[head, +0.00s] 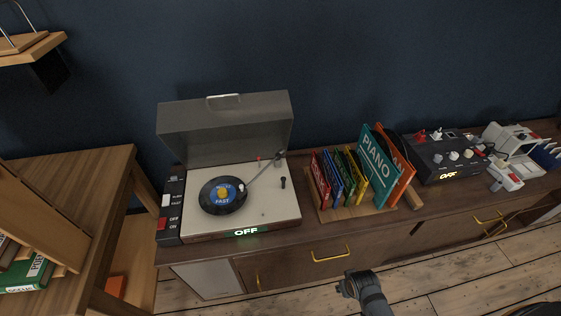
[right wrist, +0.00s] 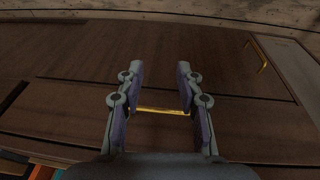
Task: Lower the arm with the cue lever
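The record player (head: 275,212) stands on the cabinet with its grey lid (head: 222,125) raised. A black record with a blue label (head: 222,196) lies on the platter. The tonearm (head: 265,170) reaches from its back-right pivot to over the record; whether it touches is too small to tell. A small black lever (head: 283,183) stands at the right of the deck, and a red-tipped part (head: 258,159) is behind the record. The front display reads OFF. My right gripper (head: 345,286) is in front of the cabinet, away from the player; the right wrist view shows it open and empty (right wrist: 160,78).
A rack of colourful record sleeves (head: 375,170) stands right of the player, then a dark mixer (head: 447,158) and a white device (head: 515,145). Gold drawer handles (head: 330,257) project from the cabinet front. A wooden shelf (head: 95,180) stands at left.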

